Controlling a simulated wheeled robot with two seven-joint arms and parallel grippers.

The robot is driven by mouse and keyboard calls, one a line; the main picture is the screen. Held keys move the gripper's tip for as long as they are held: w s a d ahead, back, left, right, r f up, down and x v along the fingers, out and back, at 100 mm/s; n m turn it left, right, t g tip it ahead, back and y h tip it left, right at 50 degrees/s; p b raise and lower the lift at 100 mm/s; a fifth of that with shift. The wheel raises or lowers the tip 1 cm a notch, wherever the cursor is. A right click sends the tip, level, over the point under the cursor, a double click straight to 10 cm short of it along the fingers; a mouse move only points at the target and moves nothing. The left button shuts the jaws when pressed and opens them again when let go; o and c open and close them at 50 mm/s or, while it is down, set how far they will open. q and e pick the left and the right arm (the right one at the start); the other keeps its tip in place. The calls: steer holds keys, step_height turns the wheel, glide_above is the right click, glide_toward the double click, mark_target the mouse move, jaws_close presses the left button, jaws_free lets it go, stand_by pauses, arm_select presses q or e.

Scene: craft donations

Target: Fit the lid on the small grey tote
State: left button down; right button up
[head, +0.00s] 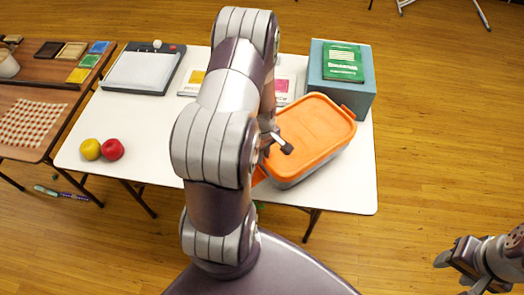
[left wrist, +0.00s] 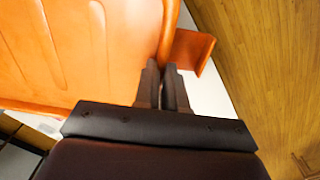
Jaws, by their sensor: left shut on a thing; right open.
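The orange lid (head: 312,128) lies over the top of the small grey tote (head: 318,172) at the right side of the white table. Grey wall shows below its front edge; I cannot tell whether it is seated all around. My left gripper (head: 277,146) is at the lid's near left end. In the left wrist view its fingers (left wrist: 168,78) are shut on the lid's edge beside an orange tab (left wrist: 188,50). My right gripper (head: 458,264) is open and empty, over the floor at lower right.
A teal box (head: 362,100) with a green book (head: 342,62) stands close behind the tote. A yellow apple (head: 90,149) and a red apple (head: 113,150) lie at the white table's (head: 150,125) left end. A grey-framed board (head: 143,70) lies at the back left.

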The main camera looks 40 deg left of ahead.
arm_select(q)
steer(key=shift+f, duration=0.1)
stand_by(0.3)
steer(key=shift+f, duration=0.25)
stand_by(0.3)
steer(key=c, duration=1.1)
jaws_free()
step_height(320, 180, up, 7)
steer(key=p, duration=0.6)
